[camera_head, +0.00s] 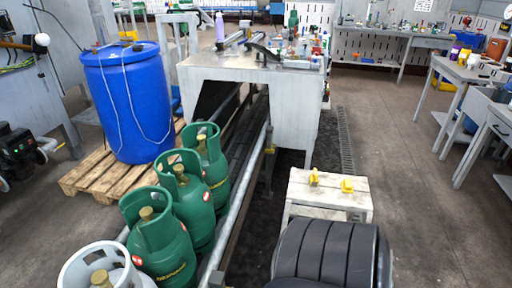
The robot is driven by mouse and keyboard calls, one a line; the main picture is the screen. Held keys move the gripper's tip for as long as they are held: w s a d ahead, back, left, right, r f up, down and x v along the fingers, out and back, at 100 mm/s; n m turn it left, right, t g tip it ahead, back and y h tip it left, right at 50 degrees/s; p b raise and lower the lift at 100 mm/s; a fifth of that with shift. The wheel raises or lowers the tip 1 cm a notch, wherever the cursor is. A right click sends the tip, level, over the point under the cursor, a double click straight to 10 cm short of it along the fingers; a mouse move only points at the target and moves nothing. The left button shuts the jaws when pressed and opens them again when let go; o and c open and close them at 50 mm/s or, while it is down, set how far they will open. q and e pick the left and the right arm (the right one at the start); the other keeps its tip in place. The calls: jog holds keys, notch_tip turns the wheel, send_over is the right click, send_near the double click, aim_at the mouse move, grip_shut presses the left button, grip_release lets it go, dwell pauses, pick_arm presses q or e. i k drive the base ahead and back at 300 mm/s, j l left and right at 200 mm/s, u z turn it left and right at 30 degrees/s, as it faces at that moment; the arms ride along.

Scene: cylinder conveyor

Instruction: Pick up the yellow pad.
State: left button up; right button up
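Two small yellow pieces stand on top of a low, worn white box (328,194) right of the conveyor. The left yellow piece (313,177) is upright and narrow. The right yellow piece (347,186) is a little wider and nearer to me. They are too small in the view to tell which is the yellow pad. Neither of my grippers is in view.
Green gas cylinders (159,244) and a white one stand in a row on the conveyor, beside its metal rail (240,193). A blue barrel (128,108) stands on a wooden pallet (80,178). A dark ribbed shape (328,250) stands before the box.

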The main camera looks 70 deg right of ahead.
aim_at(347, 187)
jog(key=z, duration=2.85)
